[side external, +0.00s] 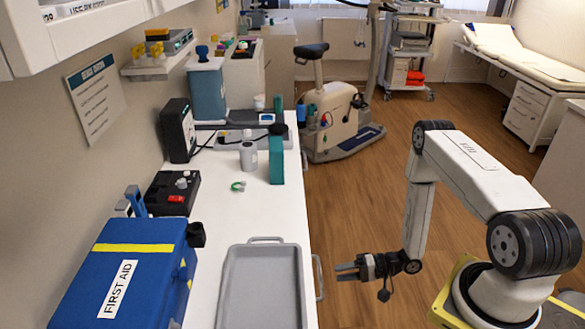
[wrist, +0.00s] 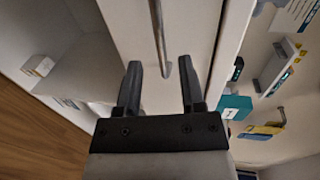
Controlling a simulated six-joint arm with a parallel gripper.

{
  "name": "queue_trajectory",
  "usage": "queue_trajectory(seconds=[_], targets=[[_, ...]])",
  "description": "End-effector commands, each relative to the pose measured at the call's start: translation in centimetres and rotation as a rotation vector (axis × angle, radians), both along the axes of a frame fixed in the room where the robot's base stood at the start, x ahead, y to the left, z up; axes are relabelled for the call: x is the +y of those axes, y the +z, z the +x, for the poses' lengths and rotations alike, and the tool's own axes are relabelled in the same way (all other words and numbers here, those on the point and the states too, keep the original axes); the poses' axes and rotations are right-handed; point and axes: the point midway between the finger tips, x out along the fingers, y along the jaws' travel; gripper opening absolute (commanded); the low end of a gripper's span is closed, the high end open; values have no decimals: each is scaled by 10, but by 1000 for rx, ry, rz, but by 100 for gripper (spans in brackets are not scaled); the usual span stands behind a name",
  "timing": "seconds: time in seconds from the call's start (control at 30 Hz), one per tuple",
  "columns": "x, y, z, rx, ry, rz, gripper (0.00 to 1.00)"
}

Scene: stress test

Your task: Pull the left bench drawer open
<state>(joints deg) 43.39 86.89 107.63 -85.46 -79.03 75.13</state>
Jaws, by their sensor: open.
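The white bench (side external: 283,215) runs along the wall. A grey bar handle (side external: 319,277) stands out from its near drawer front, on the side facing my arm. My gripper (side external: 340,272) is open and empty, just to the right of this handle and pointing at it. In the wrist view the handle (wrist: 159,35) crosses the pale drawer front (wrist: 187,30). Its lower end shows between the two fingertips of my gripper (wrist: 159,72), with gaps on both sides. The drawer looks closed. I cannot tell the exact depth gap between the fingertips and the handle.
A grey tray (side external: 262,252) and a blue first aid box (side external: 150,235) sit on the bench top. A teal box (side external: 277,160) stands farther back. A second handle (side external: 304,160) is farther along the bench. An exercise bike (side external: 330,115) stands beyond. The floor beside the bench is clear.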

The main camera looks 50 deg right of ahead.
Motion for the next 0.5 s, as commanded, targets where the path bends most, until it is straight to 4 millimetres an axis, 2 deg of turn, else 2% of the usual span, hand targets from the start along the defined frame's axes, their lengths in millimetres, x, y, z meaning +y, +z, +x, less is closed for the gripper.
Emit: queue_trajectory(seconds=[0.5], targets=[[34, -10, 33, -1, 4, -1, 50]])
